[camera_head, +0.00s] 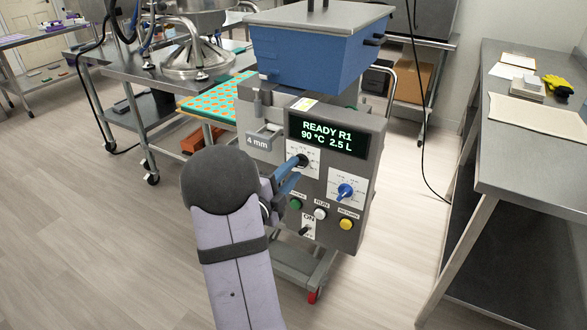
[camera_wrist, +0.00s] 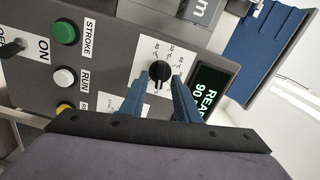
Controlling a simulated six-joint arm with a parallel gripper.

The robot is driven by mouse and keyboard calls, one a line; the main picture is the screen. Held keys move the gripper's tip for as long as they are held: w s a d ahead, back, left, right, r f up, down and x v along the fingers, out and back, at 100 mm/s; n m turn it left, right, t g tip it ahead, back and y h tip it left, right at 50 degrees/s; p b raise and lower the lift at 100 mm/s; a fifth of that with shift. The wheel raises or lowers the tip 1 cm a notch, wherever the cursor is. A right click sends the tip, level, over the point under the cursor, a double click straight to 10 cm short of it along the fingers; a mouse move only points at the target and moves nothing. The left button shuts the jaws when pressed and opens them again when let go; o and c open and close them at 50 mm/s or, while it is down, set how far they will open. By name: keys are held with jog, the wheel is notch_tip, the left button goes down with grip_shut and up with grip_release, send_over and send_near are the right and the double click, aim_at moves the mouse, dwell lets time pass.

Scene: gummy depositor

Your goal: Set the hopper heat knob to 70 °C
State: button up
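The depositor's panel display (camera_head: 328,134) reads "READY R1", "90 °C 2.5 L". A black knob (camera_head: 302,160) sits on a white dial plate just below it. In the wrist view the black knob (camera_wrist: 160,71) stands between the fingertips of my gripper (camera_wrist: 162,79), with a pale pointer line on it. My gripper (camera_head: 291,174) reaches the knob from the lower left in the head view. Its blue fingers are apart on either side of the knob; I see no firm contact. A blue knob (camera_head: 345,191) sits on another dial plate at lower right.
Below the dials are green (camera_head: 296,204), white (camera_head: 320,214) and yellow (camera_head: 347,224) buttons and an ON toggle switch (camera_head: 306,231). A blue hopper (camera_head: 312,58) sits above the panel. A steel table (camera_head: 510,170) stands at right, with clear floor between.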

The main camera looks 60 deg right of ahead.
jog(key=shift+d, duration=0.55)
grip_shut()
